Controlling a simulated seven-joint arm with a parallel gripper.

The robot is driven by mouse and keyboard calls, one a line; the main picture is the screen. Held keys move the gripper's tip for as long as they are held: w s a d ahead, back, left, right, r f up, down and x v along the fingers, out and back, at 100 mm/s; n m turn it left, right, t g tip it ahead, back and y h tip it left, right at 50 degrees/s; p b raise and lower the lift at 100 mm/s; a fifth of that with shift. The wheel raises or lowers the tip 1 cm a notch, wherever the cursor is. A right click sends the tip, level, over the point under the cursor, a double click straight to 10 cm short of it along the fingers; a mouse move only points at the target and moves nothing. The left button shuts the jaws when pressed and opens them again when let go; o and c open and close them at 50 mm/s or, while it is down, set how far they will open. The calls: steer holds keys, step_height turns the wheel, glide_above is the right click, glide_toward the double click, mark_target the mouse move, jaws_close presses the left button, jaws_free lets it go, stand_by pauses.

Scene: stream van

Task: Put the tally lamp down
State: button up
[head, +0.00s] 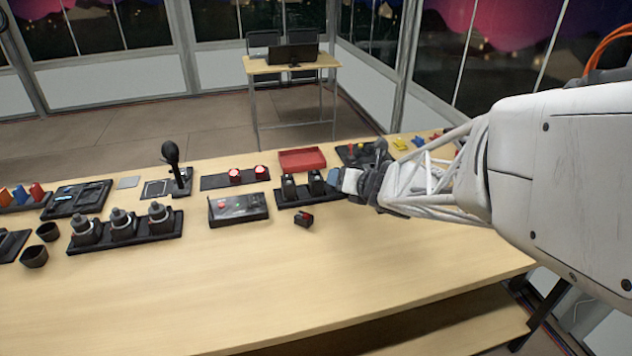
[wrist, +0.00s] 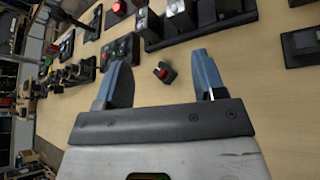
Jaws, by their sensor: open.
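A small black block with a red face, which looks like the tally lamp (head: 304,219), lies on the bare wooden table in front of a black rack. In the wrist view the lamp (wrist: 165,72) shows in the gap between my fingers, nearer the middle, and touches neither of them as far as I can see. My gripper (wrist: 161,65) is open and empty, with its blue-grey fingers spread wide. In the head view my gripper (head: 347,181) is to the right of and behind the lamp, by the rack. Its far finger is partly hidden there.
The black rack (head: 296,197) holds two upright dark blocks just behind the lamp. A control box (head: 238,208) with coloured buttons stands to its left. A red tray (head: 302,160) and a base with two red lamps (head: 235,178) are farther back. The table's front (head: 330,270) is clear.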

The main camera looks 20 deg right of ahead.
steer(key=s+d+r+m+g+h, duration=0.1)
steer(key=s+r+m+g+h, duration=0.25)
steer(key=m, duration=0.65)
steer(key=s+r+m+h, duration=0.3)
steer(key=s+r+m, duration=0.3)
steer(key=m, duration=0.4)
steer(key=s+a+m+g+y, duration=0.1)
steer(key=s+a+m+g, duration=0.1)
steer(key=s+m, duration=0.2)
steer(key=s+a+m+g, duration=0.2)
steer(key=s+m, duration=0.3)
steer(key=s, duration=0.4)
steer(key=s+a+f+m+g+y, duration=0.1)
steer(key=s+a+m+g, duration=0.1)
steer(key=s+a+m, duration=0.2)
steer(key=s+m, duration=0.1)
steer(key=s, duration=0.2)
steer(key=shift+y, duration=0.35)
steer(key=shift+a+g, duration=0.1)
steer(key=shift+g, duration=0.15)
steer(key=o, duration=0.3)
steer(key=shift+o, duration=0.2)
steer(key=shift+w, duration=0.15)
